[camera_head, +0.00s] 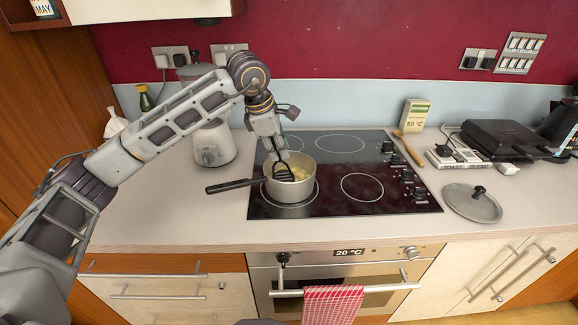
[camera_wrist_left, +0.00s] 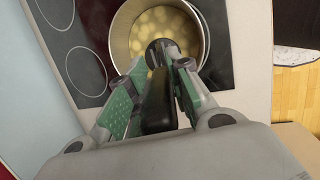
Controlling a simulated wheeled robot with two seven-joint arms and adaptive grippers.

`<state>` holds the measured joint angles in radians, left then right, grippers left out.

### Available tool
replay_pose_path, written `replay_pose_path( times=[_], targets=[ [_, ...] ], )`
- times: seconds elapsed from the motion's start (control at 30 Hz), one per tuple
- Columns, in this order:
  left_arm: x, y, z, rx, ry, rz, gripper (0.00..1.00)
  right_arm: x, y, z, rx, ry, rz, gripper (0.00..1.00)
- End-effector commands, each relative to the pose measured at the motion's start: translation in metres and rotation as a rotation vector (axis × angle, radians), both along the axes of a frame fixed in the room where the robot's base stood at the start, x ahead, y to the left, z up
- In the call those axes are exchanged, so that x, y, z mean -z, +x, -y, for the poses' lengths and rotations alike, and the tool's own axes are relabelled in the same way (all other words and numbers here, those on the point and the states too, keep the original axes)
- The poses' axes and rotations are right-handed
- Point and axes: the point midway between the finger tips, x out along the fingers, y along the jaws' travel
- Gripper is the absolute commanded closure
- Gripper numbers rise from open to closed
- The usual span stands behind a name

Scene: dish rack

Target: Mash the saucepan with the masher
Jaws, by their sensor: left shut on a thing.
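The saucepan (camera_head: 290,187) stands on the front left burner of the black hob, its dark handle pointing left. In the left wrist view the saucepan (camera_wrist_left: 122,35) holds several pale yellow potato-like pieces in liquid. My left gripper (camera_head: 275,150) is above the pan, pointing down, shut on the masher's dark handle (camera_wrist_left: 158,105). The masher (camera_head: 283,172) is upright, with its black head down inside the pan. Whether its head touches the pieces is hidden. My right gripper is not in view.
The hob (camera_head: 345,205) has free burners right of and behind the pan. A lid (camera_head: 472,203) lies on the counter to the right. A wooden utensil (camera_head: 408,147) lies at the hob's back right edge. A blender (camera_head: 212,145) stands behind left. A toaster-like grill (camera_head: 505,138) is at the right.

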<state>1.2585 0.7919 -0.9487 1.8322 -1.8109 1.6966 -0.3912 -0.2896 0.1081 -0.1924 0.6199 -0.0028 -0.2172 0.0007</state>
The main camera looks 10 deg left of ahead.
Motion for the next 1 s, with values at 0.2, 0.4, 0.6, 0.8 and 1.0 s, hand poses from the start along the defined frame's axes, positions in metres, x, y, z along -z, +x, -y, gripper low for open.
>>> replay_pose_path(
  times=[0.2,0.4,0.6,0.8,1.0],
  targets=[
    [-0.004,-0.010,0.020,0.004,0.001,0.001,1.00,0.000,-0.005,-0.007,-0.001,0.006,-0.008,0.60],
    [-0.008,-0.018,0.034,0.003,0.000,0.001,1.00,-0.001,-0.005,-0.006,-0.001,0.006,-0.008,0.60],
    [-0.008,-0.019,0.037,0.001,0.000,0.000,1.00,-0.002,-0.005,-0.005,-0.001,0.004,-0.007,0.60],
    [-0.008,-0.019,0.037,0.001,0.000,0.000,1.00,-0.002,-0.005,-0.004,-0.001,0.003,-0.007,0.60],
    [0.000,-0.019,0.035,0.001,0.000,0.000,1.00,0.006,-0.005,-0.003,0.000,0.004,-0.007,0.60]
  ],
)
